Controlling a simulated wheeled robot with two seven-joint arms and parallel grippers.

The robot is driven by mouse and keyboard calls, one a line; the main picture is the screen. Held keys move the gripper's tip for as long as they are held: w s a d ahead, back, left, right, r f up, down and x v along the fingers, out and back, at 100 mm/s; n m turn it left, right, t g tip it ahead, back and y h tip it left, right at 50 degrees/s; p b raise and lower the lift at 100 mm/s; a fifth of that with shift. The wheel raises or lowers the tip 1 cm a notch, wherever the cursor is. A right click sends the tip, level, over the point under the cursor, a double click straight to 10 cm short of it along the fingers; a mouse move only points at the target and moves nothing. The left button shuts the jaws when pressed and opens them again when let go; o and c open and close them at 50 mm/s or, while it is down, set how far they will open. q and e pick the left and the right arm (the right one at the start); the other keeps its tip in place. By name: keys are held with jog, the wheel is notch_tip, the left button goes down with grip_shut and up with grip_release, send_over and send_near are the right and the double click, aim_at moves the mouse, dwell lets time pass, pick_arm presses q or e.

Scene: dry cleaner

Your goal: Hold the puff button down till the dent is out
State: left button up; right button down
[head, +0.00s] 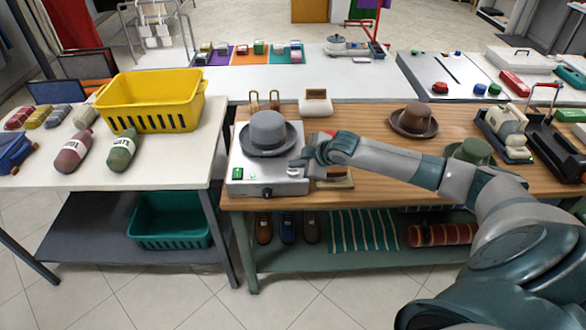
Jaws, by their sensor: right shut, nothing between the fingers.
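A grey hat (267,132) sits on top of a silver box-shaped machine (240,187) at the left end of the wooden table. I cannot make out a dent in the hat from here. A green lit part (237,173) shows at the machine's left and a dark knob (266,193) on its front. A small pale button (292,171) shows at the right of its top. My right gripper (293,163) is shut and empty, with its tips just above or on this button; contact cannot be told. My left gripper is out of view.
A brown hat (414,119) and a green hat (474,151) stand farther right on the table. A small cream-topped block (315,101) stands behind my right gripper.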

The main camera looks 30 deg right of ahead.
aim_at(296, 173)
jog(key=shift+r, duration=0.15)
notch_tip(296, 173, up, 5)
jog(key=p, duration=0.5)
dwell(0.3)
dwell(0.4)
